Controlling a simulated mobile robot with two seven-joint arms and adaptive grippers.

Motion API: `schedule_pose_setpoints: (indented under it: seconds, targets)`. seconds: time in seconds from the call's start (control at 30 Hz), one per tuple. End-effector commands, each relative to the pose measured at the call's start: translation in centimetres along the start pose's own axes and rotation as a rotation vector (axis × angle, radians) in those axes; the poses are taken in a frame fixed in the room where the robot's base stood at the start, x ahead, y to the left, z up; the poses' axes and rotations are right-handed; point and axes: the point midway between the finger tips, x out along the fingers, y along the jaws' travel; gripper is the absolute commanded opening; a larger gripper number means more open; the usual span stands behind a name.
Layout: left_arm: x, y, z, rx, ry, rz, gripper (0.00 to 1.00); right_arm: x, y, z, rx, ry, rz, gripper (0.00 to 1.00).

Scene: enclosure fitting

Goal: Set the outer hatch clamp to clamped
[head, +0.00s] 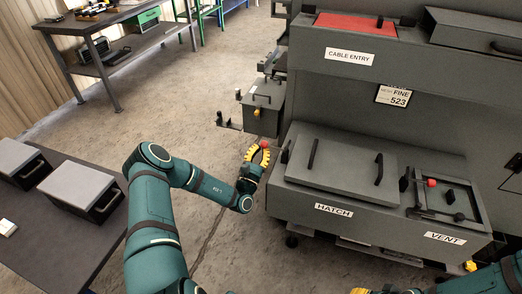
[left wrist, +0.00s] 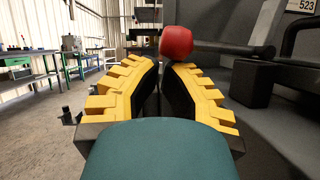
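The hatch (head: 330,165) is a grey lid with two black handles, flat on the lower ledge of the enclosure and closed. At its left edge is the outer clamp, whose red knob (head: 264,144) shows just over my left gripper (head: 262,156). In the left wrist view the red knob (left wrist: 176,42) is just beyond my left fingertips (left wrist: 160,66), slightly right of the gap. The fingers are nearly together; whether the clamp's lever lies between them is hidden. My right gripper (head: 375,290) shows only in part at the bottom edge.
A grey box (head: 263,105) with a yellow knob is behind my left gripper. A dark table (head: 60,225) with grey-lidded boxes stands left. Floor between is clear.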

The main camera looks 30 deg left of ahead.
Motion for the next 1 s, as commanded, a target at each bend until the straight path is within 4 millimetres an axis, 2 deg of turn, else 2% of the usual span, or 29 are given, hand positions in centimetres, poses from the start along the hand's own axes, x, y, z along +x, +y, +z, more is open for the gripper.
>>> schedule_pose_setpoints:
  seconds: [0.47,0.67,1.0]
  targets:
    - [0.6,0.5,1.1,0.098,-0.001,-0.045,0.0,-1.9,-0.7,0.2,0.001,-0.009,0.0,0.34]
    - [1.1,0.8,2.3,0.204,-0.001,-0.095,0.0,-3.9,-1.4,0.3,0.003,-0.017,-0.001,0.34]
    - [2.4,0.9,5.0,0.489,-0.002,-0.23,0.0,-8.1,-3.0,-1.7,0.015,0.025,0.004,0.34]
